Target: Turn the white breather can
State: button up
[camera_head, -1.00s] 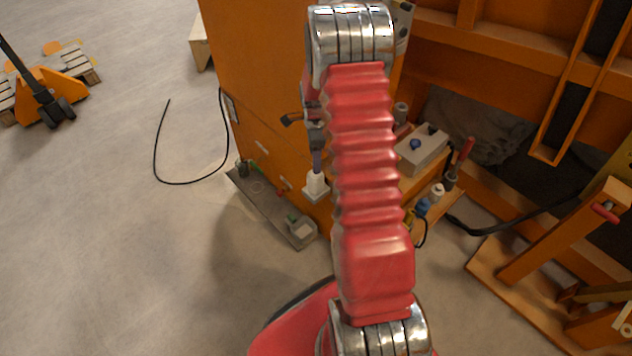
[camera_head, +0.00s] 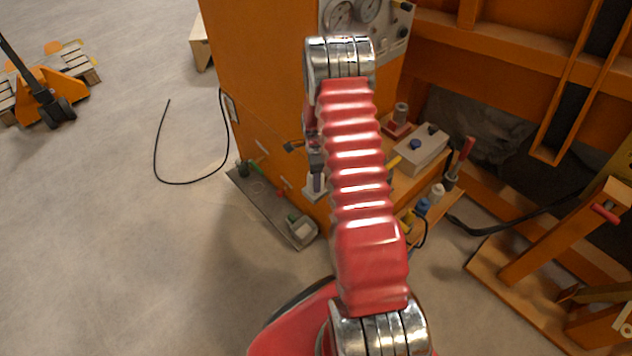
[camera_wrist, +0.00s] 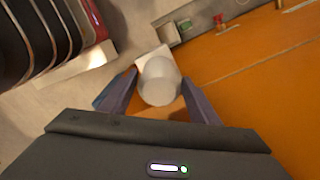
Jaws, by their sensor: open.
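The white breather can (camera_wrist: 159,80) shows in the wrist view as a rounded white top on a pale bracket beside the orange cabinet. In the head view the can (camera_head: 312,193) is mostly hidden behind my gripper, low on the cabinet's side. My gripper (camera_head: 317,182) points down at the can. In the wrist view my gripper (camera_wrist: 159,84) is open, with one dark finger on each side of the can. I cannot tell whether the fingers touch it.
A grey tray (camera_head: 262,205) with small items lies below and left of the can. The orange cabinet (camera_head: 262,90) stands directly behind. To the right are a grey control box (camera_head: 422,152) and several bottles on a shelf. Open floor (camera_head: 110,260) lies to the left.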

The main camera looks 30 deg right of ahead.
jog(key=shift+f, duration=1.6)
jog(key=shift+c, duration=0.3)
jog(key=c, duration=0.6)
jog(key=shift+d, duration=0.2)
jog(key=shift+c, duration=0.7)
jog(key=shift+a, duration=0.1)
